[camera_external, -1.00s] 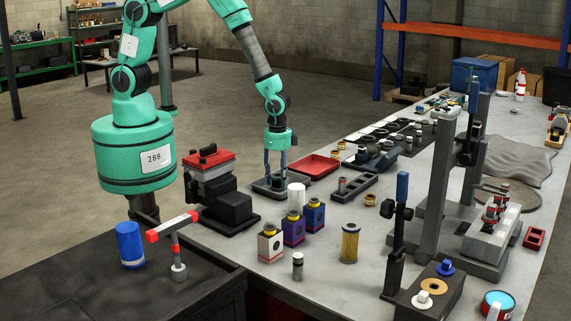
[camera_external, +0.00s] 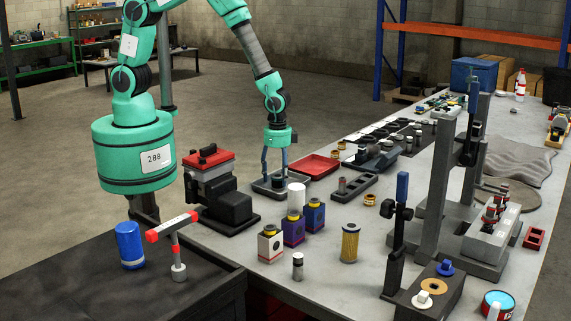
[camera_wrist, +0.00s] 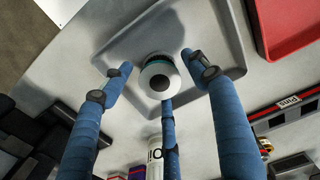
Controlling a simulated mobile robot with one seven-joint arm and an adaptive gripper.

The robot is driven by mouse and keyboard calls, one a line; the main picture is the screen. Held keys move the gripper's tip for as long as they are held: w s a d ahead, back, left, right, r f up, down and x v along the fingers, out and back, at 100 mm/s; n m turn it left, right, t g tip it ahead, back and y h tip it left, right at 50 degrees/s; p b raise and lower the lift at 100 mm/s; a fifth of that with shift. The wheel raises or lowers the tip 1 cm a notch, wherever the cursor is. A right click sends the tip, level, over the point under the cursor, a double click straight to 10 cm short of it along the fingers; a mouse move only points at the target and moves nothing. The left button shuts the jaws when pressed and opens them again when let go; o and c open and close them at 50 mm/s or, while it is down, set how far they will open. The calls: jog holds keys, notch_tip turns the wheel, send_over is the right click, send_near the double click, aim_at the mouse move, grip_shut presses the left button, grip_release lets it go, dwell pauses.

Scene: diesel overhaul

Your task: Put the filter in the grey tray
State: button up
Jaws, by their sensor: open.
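A small round part with a pale end, a dark centre hole and a blue band (camera_wrist: 158,76) sits on the grey tray (camera_wrist: 215,25) in the wrist view; I cannot tell for certain that it is the filter. In the external view the grey tray (camera_external: 259,189) lies at the near left of the bench. My gripper (camera_external: 275,176) points down over it, its fingers spread. In the wrist view the fingers of my gripper (camera_wrist: 155,75) stand around the part with gaps. A yellow pleated filter (camera_external: 350,243) stands upright on the bench, and a blue canister (camera_external: 130,245) stands on the dark cart.
A red tray (camera_external: 314,166) lies just right of the grey one. A white cylinder (camera_external: 296,198) and several small boxes (camera_external: 292,228) stand in front. A black and red machine (camera_external: 222,195) stands left. A tall grey stand (camera_external: 437,180) rises at right.

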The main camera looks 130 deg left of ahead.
notch_tip(320, 180, up, 11)
dwell(0.5)
dwell(0.5)
jog(key=shift+r, duration=0.15)
notch_tip(320, 180, up, 15)
jog(key=t, duration=0.2)
send_over(278, 176)
jog(key=s+d, duration=0.2)
jog(key=d, duration=0.5)
jog(key=s+d+r, duration=0.5)
jog(key=d+r, duration=0.2)
jog(key=r, duration=0.4)
jog(key=s+d+r+t, duration=0.1)
jog(key=s+d+r, duration=0.2)
jog(key=s, duration=0.3)
jog(key=s+d+r+m+t, duration=0.1)
jog(key=s+d+r, duration=0.2)
jog(key=s, duration=0.3)
jog(key=s+d+r+t, duration=0.1)
jog(key=s+d+r, duration=0.3)
jog(key=s, duration=0.2)
jog(key=shift+s+r+m+t, duration=0.25)
jog(key=shift+r+m+t, duration=0.05)
jog(key=shift+r+m, duration=0.1)
